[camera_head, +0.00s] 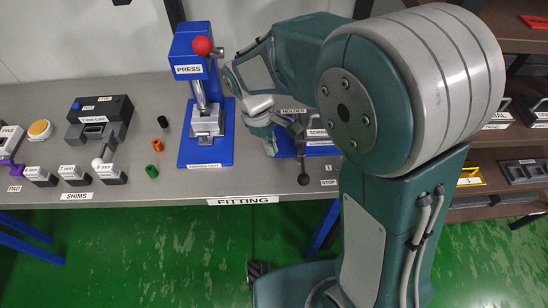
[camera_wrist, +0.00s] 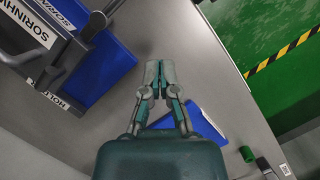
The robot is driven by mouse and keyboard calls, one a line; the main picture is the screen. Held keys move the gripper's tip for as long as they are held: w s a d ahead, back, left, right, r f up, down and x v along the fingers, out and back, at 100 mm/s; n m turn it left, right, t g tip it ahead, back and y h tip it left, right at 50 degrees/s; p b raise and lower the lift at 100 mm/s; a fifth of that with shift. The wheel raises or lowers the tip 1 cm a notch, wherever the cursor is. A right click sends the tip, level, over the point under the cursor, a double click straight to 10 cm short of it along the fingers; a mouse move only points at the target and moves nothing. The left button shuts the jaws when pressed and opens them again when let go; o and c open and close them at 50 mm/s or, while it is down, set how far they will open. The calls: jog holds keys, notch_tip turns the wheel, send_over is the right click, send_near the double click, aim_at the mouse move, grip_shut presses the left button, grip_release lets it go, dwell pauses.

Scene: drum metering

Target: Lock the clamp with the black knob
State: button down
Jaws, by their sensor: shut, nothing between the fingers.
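In the wrist view the blue base (camera_wrist: 112,62) and dark metal bars of the fixture (camera_wrist: 55,62) fill the upper left; which bar carries the knob I cannot tell. My gripper (camera_head: 270,147) is left of the lever, apart from the knob. In the wrist view my gripper (camera_wrist: 159,68) is shut and empty over bare grey tabletop.
A press with a red knob (camera_head: 202,46) stands on a blue base (camera_head: 187,153) left of my gripper. Black, green and orange rings (camera_head: 157,145) lie further left, beside shim blocks (camera_head: 108,173). Shelves (camera_head: 510,140) stand at right.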

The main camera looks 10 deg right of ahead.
jog(key=shift+v, duration=2.7)
jog(key=s+d+r+m+t+y, duration=0.1)
jog(key=s+d+r+m+t, duration=0.3)
jog(key=s+d, duration=0.3)
jog(key=s+d+r+m+t+y, duration=0.1)
jog(key=s+d+r+m+t, duration=0.3)
jog(key=s+d, duration=0.3)
jog(key=shift+d+r+m+y, duration=0.2)
jog(key=shift+r+m+y, duration=0.3)
jog(key=shift+m, duration=0.4)
jog(key=shift+r, duration=0.1)
